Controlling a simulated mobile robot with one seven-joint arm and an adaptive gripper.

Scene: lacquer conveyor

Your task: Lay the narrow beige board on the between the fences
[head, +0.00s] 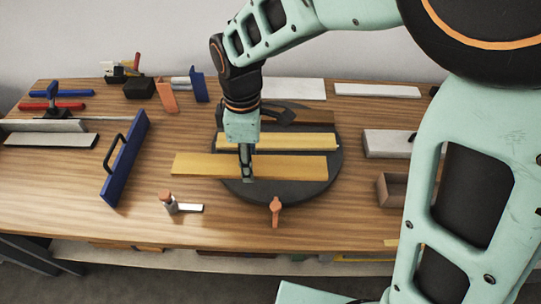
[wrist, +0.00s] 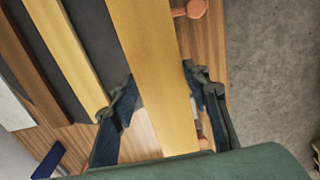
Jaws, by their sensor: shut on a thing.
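The beige board (head: 300,167) is a long yellowish plank along the front of the dark round plate (head: 333,178), its left end reaching past the plate's edge. My gripper (head: 247,166) is shut on it left of its middle. In the wrist view the board (wrist: 150,45) runs between the two fingers of my gripper (wrist: 158,85). I cannot tell whether it touches the plate or hangs just above. Behind it, a pale yellow strip (head: 290,141) and a dark brown strip (head: 312,116) lie across the plate, roughly parallel. I cannot tell for sure which pieces are the fences.
An orange knob (head: 276,207) stands at the plate's front edge. A blue panel with a black handle (head: 127,160) stands at left. Grey blocks (head: 390,143) and a brown box (head: 392,190) are at right. The front-left tabletop has free room.

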